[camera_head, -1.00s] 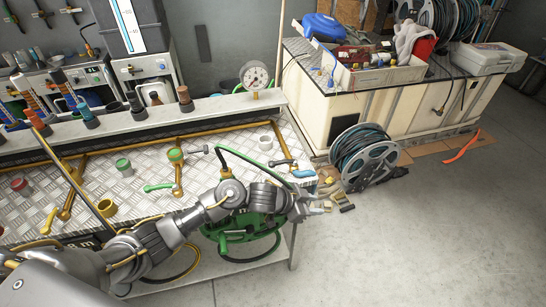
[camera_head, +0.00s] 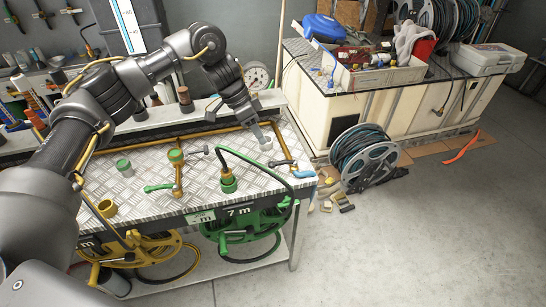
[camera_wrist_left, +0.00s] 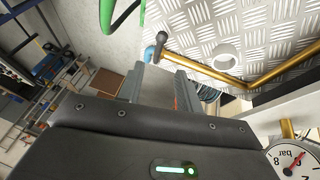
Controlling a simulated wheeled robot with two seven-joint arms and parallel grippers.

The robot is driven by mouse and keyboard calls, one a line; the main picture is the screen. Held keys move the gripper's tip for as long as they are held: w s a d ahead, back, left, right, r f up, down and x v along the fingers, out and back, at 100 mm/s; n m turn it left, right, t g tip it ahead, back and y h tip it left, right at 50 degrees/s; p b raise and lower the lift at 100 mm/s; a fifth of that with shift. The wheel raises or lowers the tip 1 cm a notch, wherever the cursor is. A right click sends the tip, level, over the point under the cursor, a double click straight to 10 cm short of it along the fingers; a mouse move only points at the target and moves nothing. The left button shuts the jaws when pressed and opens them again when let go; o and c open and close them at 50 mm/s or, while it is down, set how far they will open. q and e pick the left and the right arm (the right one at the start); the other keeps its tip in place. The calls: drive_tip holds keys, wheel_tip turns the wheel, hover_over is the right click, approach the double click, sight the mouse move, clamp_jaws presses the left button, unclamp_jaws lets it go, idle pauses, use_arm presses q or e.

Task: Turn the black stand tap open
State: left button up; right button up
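A small dark-handled fitting (camera_head: 203,149) lies near a green-topped pipe post on the metal bench; I cannot tell for certain that it is the black stand tap. My left gripper (camera_head: 262,136) points down over the bench's rear right, above a white ring (camera_wrist_left: 227,57), apart from both fittings. My right gripper is out of view.
A green-handled tap (camera_head: 160,187) and a green-based hose post (camera_head: 228,183) stand on the bench (camera_head: 205,190). Yellow (camera_head: 146,246) and green (camera_head: 240,226) hose reels hang below its front. A pressure gauge (camera_wrist_left: 296,160) is near the gripper.

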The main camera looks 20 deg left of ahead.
sight(283, 163)
use_arm(q)
drive_tip(key=p+x, duration=0.2)
drive_tip(key=x, duration=0.8)
drive_tip(key=shift+d+f+p, duration=0.1)
drive_tip(key=shift+f+p, duration=0.15)
drive_tip(key=shift+p, duration=0.1)
clamp_jaws()
